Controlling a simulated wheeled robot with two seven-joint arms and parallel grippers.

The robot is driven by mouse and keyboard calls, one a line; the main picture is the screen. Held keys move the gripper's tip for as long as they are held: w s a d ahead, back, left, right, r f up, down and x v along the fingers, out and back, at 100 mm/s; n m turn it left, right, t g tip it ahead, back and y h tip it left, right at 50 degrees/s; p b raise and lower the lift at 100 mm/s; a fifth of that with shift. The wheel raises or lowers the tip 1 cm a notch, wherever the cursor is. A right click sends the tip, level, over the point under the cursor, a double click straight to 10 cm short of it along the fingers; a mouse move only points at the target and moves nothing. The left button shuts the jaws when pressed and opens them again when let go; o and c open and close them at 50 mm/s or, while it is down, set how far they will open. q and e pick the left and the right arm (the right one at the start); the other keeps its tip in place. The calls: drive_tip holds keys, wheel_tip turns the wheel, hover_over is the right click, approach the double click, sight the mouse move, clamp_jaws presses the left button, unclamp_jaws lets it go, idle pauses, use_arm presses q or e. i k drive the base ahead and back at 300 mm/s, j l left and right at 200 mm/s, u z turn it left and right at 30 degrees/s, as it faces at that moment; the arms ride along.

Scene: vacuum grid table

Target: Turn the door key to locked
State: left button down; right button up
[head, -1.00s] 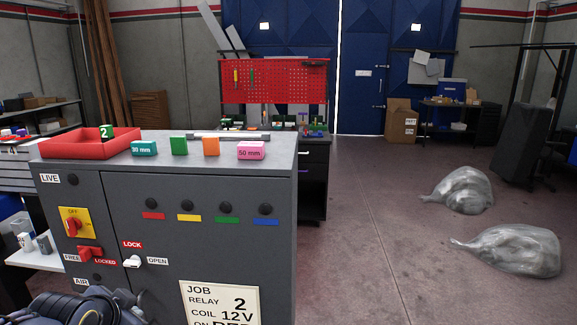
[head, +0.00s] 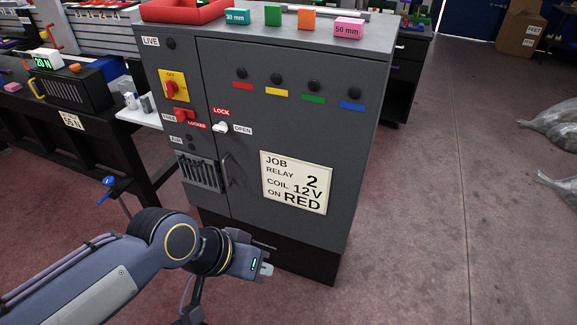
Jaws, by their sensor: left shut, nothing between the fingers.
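The door key is a small white key (head: 220,127) on the front of the grey cabinet (head: 300,130). It sits near the edge of the cabinet door, below a red LOCK label (head: 221,112) and beside a white OPEN label (head: 243,130). It looks roughly sideways, toward OPEN, though it is small. My left gripper (head: 267,269) is low in front of the cabinet, shut and empty. It is well below the key in the picture and apart from it. My right gripper is not in view.
A red FREE/LOCKED handle (head: 183,115) and a red knob on a yellow plate (head: 173,86) are left of the key. A vertical door handle (head: 226,170) is below it. Coloured blocks and a red tray (head: 180,11) stand on top.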

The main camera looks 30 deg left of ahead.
sight(222, 126)
drive_tip(key=u, duration=1.5)
drive_tip(key=i+j, duration=0.1)
drive_tip(key=i, duration=1.05)
